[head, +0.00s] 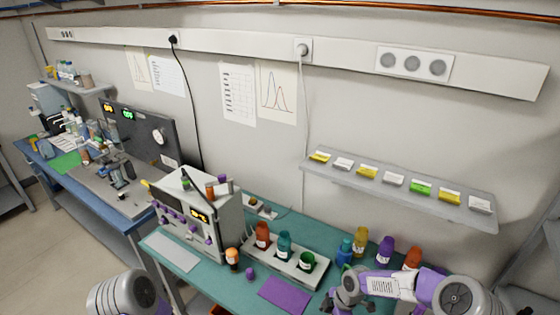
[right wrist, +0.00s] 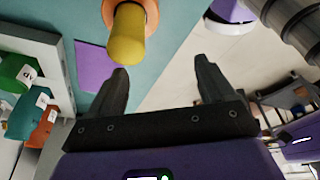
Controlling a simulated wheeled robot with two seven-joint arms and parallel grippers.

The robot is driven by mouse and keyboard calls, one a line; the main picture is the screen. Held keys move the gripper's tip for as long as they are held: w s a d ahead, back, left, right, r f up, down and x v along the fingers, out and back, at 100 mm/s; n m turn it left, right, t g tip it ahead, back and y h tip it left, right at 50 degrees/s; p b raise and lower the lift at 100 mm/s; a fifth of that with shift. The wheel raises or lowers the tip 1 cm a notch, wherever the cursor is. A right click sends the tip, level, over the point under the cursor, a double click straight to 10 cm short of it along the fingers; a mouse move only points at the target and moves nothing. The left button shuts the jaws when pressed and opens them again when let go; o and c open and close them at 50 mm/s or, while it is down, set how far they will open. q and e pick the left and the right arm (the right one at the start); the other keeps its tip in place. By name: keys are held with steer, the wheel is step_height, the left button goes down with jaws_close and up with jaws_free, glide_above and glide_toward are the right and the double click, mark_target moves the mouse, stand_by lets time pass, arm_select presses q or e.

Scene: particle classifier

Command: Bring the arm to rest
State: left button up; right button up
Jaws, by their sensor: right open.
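My right arm (head: 400,285) comes in at the lower right of the head view, over the front right of the teal bench. In the right wrist view my right gripper (right wrist: 162,75) is open, its two dark fingers apart with nothing between them. A yellow-tipped orange object (right wrist: 127,40) lies just beyond the left finger in that view; I cannot tell whether it touches. Part of my left arm (head: 125,295) shows at the lower left of the head view, but its gripper is out of view.
A teal bench (head: 215,275) carries a grey instrument (head: 198,222), a white rack (head: 285,264) with coloured bottles, a purple mat (head: 286,295) and more bottles near my right arm. A wall shelf (head: 400,192) hangs behind. Floor (head: 60,265) is clear at the left.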

steer(key=s+a+f+m+y, duration=0.2)
steer(key=s+a+f+m, duration=0.3)
steer(key=s+a+m, duration=0.35)
steer(key=s+d+f+m+h, duration=0.1)
steer(key=s+d+f+m, duration=0.2)
steer(key=s+m, duration=1)
step_height(320, 180, down, 11)
steer(key=b, duration=1)
steer(key=shift+w+d+t+b, duration=0.15)
steer(key=shift+w+t+b, duration=0.15)
steer(key=shift+w+t, duration=0.1)
